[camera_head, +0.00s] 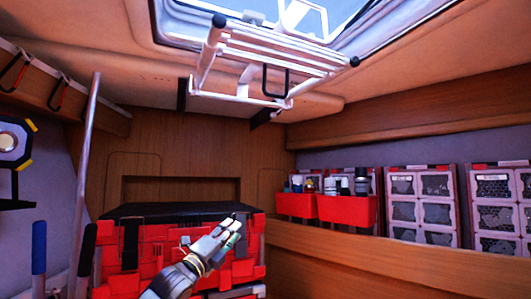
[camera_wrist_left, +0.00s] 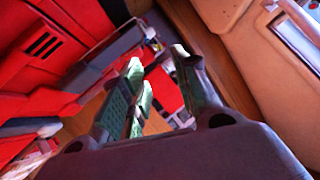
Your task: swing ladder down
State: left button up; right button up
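The ladder (camera_head: 283,51) is a pale tubular frame with several rungs, folded up under the ceiling skylight. A dark loop handle (camera_head: 264,80) hangs at its middle, and its tube ends have dark caps. My left gripper (camera_head: 231,231) is well below the ladder, in front of the red cases, and does not touch it. In the left wrist view its two green-padded fingers (camera_wrist_left: 157,62) stand apart with nothing held between them. I cannot make out the ladder for sure in the left wrist view. My right gripper does not show.
Red cases (camera_head: 145,250) stand behind my left gripper. Red bins (camera_head: 347,209) with bottles and pale drawer units (camera_head: 421,205) line the right shelf. A slanted pole (camera_head: 86,165) stands at left, near a lamp (camera_head: 14,141). The air between gripper and ladder looks clear.

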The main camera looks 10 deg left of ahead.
pick_arm(q)
jog(key=s+d+r+m+g+h+b, duration=0.1)
jog(key=s+d+r+m+g+h, duration=0.1)
jog(key=s+r+m+h, duration=0.4)
jog(key=s+d+r+m+g+h, duration=0.3)
jog(key=s+r+m+h, duration=0.4)
jog(key=s+r+m, duration=0.6)
jog(key=s+d+r, duration=0.1)
jog(key=s+r, duration=0.4)
jog(key=r, duration=0.2)
jog(key=shift+s+d+r+b, duration=0.15)
jog(key=shift+r+b, duration=0.2)
jog(key=shift+r, duration=0.05)
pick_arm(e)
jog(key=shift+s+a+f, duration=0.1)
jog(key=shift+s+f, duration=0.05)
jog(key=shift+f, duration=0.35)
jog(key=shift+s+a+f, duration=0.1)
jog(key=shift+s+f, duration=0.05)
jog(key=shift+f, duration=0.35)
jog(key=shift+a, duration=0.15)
